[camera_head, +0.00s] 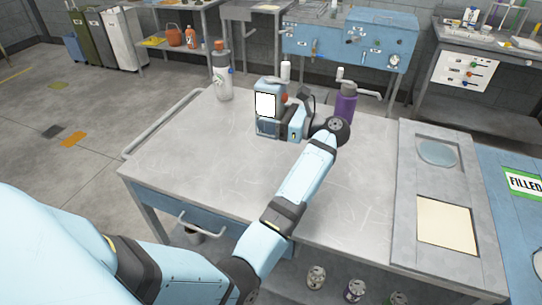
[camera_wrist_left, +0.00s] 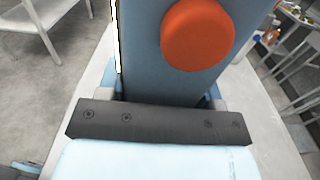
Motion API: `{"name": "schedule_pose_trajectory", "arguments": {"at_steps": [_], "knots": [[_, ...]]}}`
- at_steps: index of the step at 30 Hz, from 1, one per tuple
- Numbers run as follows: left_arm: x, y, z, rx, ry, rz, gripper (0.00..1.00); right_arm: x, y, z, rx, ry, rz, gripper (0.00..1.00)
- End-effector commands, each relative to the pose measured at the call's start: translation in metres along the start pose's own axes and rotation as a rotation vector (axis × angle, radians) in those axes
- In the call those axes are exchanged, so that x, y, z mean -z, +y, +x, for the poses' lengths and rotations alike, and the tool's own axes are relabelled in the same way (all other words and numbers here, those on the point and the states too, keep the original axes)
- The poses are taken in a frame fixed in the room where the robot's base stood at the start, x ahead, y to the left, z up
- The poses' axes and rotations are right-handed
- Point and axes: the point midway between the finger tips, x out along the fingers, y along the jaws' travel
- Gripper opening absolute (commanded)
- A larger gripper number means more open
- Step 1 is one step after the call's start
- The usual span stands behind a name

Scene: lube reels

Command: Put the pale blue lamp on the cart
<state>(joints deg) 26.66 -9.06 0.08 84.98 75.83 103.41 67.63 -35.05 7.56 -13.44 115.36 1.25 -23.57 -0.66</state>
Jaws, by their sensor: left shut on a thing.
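The pale blue lamp (camera_head: 268,128) has a bright white panel and stands upright over the grey top of the cart (camera_head: 190,160), towards its far side. I cannot tell whether its base touches the top. My left gripper (camera_head: 287,124) is shut on the lamp from its right side. In the left wrist view the lamp's blue body (camera_wrist_left: 140,55) rises between the fingers (camera_wrist_left: 168,98), with a round orange-red knob on it. The lamp's lower end is hidden there by the gripper. My right gripper is not in view.
A white bottle (camera_head: 223,80) with an orange cap stands behind and left of the lamp. A purple bottle (camera_head: 345,106) stands behind and right of it. A grey panel (camera_head: 408,200) with recesses borders the right side. The cart's front left top is clear.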

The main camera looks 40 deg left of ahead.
Motion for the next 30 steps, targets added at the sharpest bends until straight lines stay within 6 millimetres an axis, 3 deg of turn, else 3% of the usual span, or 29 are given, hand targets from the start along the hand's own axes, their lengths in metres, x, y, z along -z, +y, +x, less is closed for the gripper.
{"name": "schedule_pose_trajectory", "arguments": {"at_steps": [6,12,24,30], "knots": [[0.058,0.000,0.001,0.002,-0.005,0.005,0.18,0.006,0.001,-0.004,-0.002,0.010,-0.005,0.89],[0.098,0.000,0.000,0.003,-0.003,0.001,0.18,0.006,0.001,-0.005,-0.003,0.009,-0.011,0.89],[0.143,-0.001,0.000,0.004,-0.001,0.001,0.18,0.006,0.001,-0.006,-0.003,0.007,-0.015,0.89],[0.149,0.000,0.000,0.004,0.000,-0.002,0.18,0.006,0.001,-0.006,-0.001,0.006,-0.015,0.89]]}}
